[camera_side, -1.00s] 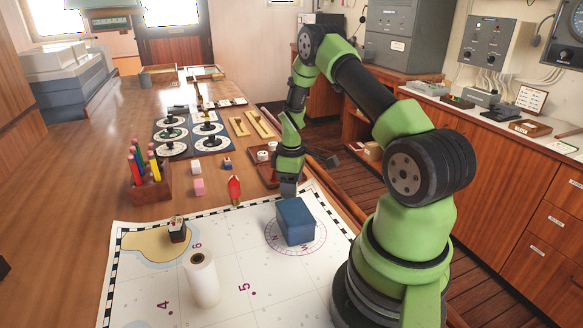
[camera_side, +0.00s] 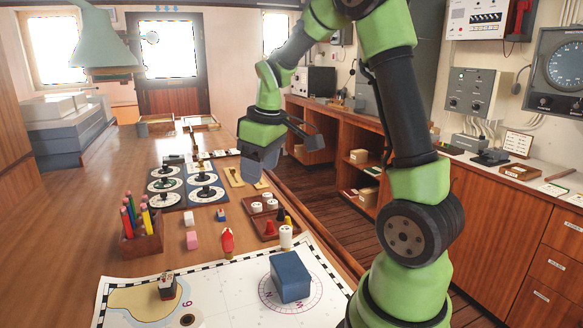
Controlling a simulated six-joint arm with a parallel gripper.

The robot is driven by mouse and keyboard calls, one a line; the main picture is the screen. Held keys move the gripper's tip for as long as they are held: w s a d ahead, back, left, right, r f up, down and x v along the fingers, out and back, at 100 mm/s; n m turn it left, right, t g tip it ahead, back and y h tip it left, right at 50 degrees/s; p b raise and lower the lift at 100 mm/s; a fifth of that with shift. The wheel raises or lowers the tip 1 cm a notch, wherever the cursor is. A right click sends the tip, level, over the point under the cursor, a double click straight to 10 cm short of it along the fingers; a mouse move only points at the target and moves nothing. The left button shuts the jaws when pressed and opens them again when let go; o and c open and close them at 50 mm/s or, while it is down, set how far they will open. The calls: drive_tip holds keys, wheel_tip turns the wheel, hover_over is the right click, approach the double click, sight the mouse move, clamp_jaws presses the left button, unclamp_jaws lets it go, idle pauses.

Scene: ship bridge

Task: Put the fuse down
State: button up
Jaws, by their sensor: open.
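The fuse appears to be the small white cylinder (camera_side: 286,237). It stands upright by the chart's upper edge, just in front of the dark red tray, and nothing holds it. My gripper (camera_side: 263,160) is well above and behind it in the picture, raised over the far right part of the table. Its jaws are open, and I see nothing between them. The fuse and my gripper are clearly apart.
The red tray (camera_side: 249,229) holds small white and coloured pieces. A blue box (camera_side: 290,277) sits on the chart (camera_side: 232,298). A red piece (camera_side: 227,241), a pink block (camera_side: 192,240) and a pencil holder (camera_side: 142,236) stand left.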

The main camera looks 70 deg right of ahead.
drive_tip(key=s+a+r+m+t+y, duration=0.1)
drive_tip(key=s+a+r+m+t, duration=0.1)
drive_tip(key=s+a, duration=0.4)
drive_tip(key=s+a+r+m+t+y, duration=0.1)
drive_tip(key=s+a+r, duration=0.4)
drive_tip(key=a, duration=0.5)
drive_tip(key=shift+s+r+m+t, duration=0.3)
drive_tip(key=shift+s+m+t, duration=0.2)
drive_tip(key=shift+s+t, duration=0.5)
